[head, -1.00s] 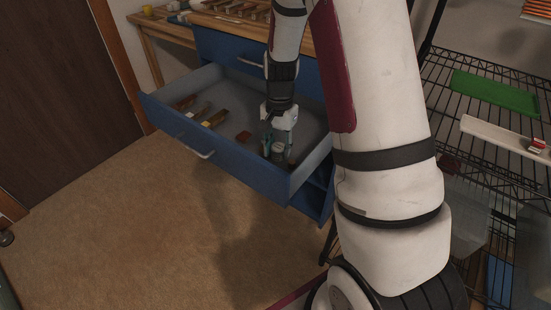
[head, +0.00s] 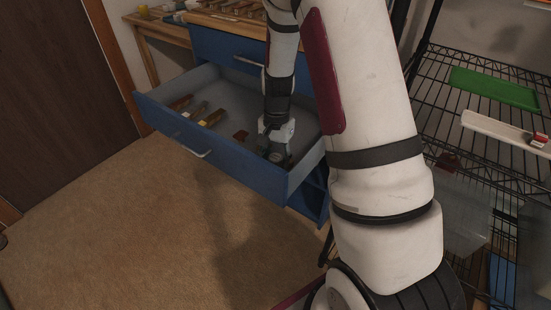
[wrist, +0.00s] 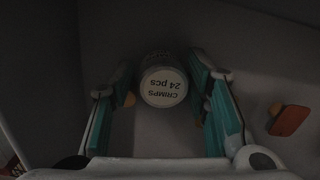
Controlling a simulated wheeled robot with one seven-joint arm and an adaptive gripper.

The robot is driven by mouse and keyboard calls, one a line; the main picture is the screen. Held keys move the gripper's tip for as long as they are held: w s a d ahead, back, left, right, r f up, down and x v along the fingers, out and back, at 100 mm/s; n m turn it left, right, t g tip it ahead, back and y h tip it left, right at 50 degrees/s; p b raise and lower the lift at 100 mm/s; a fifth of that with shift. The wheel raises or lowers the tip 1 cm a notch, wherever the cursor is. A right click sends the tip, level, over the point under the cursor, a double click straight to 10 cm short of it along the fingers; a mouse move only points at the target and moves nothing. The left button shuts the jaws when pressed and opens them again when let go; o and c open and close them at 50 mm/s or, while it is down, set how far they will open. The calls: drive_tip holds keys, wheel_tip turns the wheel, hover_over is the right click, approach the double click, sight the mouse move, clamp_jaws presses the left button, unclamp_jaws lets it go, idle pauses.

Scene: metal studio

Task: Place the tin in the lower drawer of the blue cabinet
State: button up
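The tin (wrist: 163,86), a round can whose top label reads "CRIMPS 24 pcs", is inside the pulled-out lower drawer (head: 232,163) of the blue cabinet (head: 215,47), near its right front corner. In the head view the tin (head: 277,157) shows only in part below my gripper (head: 275,150). My gripper reaches down into the drawer. In the wrist view its two teal fingers (wrist: 163,75) stand on either side of the tin, with narrow gaps showing, so it looks open. The tin appears upright on the drawer floor; its base is hidden.
Several tools with wooden handles (head: 212,118) lie in the drawer's left part. A small red-brown piece (wrist: 289,120) lies beside my gripper; it also shows in the head view (head: 240,136). The upper drawer is shut. A wire rack (head: 450,110) with a green tray (head: 495,91) stands at right.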

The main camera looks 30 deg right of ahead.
wheel_tip(320, 180, up, 12)
drive_tip(key=p, duration=0.5)
wheel_tip(320, 180, up, 9)
drive_tip(key=n, duration=0.2)
hover_over(276, 157)
drive_tip(key=s+a, duration=0.4)
drive_tip(key=s, duration=0.1)
drive_tip(key=s+a+r+n, duration=0.3)
drive_tip(key=s+a+r, duration=0.15)
drive_tip(key=s, duration=0.45)
drive_tip(key=s+a+r+n, duration=0.3)
drive_tip(key=s+r, duration=0.2)
drive_tip(key=s, duration=0.3)
drive_tip(key=s+n+t, duration=0.1)
drive_tip(key=s+n, duration=0.2)
drive_tip(key=s, duration=0.8)
drive_tip(key=shift+a+f+n+h, duration=0.2)
drive_tip(key=shift+n+h, duration=0.1)
drive_tip(key=shift+w, duration=0.1)
